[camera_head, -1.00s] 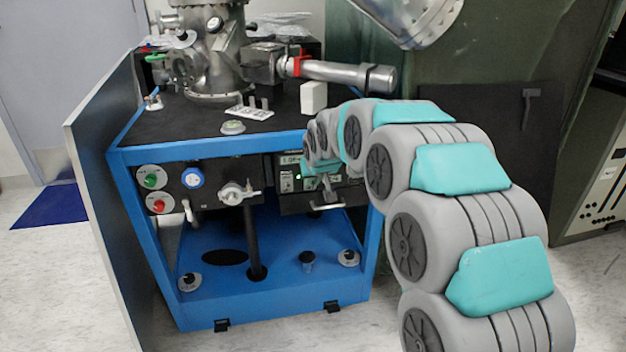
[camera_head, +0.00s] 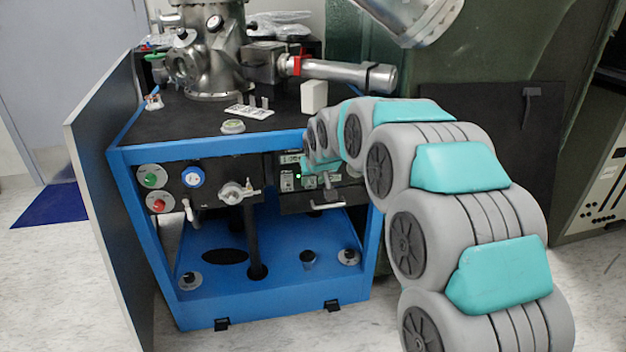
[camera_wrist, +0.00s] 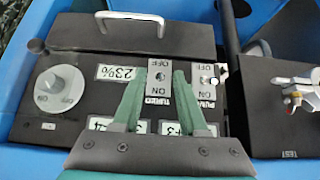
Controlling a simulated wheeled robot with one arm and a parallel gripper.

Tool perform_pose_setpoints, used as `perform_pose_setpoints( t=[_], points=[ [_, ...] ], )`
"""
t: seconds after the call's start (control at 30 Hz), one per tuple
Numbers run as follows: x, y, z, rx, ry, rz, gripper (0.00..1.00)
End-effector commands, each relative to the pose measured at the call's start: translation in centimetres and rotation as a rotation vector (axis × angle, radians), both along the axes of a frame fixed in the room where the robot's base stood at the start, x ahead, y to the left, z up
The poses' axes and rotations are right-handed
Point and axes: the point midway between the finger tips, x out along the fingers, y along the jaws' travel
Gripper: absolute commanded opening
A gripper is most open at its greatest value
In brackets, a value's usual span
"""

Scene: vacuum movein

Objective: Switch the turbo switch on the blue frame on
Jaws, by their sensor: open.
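The blue frame (camera_head: 273,308) is an open cabinet with a black instrument panel at its upper right. The turbo switch (camera_wrist: 160,76) sits on a light plate marked TURBO, ON and OFF, upside down in the wrist view. Its lever is too small and end-on to tell its position. My gripper (camera_wrist: 160,75) is open, its two green fingers on either side of the turbo plate. I cannot tell whether they touch it. In the head view my gripper (camera_head: 325,178) is in front of the panel, and my arm hides part of it.
A pump switch (camera_wrist: 208,78) is close beside the right finger. A round white knob (camera_wrist: 60,90) and a metal handle (camera_wrist: 130,17) are nearby. A valve (camera_head: 236,192) stands left of the panel. A grey side panel (camera_head: 95,190) stands at the frame's left.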

Motion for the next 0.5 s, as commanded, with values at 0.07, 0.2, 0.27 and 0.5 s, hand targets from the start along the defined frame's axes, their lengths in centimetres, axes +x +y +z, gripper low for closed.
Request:
perform_pose_setpoints(
  t=[0.07, 0.2, 0.27, 0.5],
  points=[
    [-0.1, 0.0, 0.2, 0.000, -0.001, 0.000, 0.42],
    [-0.8, -0.2, 1.1, 0.001, -0.004, 0.000, 0.42],
    [-1.2, -0.3, 1.7, 0.001, -0.005, 0.000, 0.42],
    [-3.4, -1.0, 4.5, 0.001, -0.004, 0.000, 0.42]
  ],
)
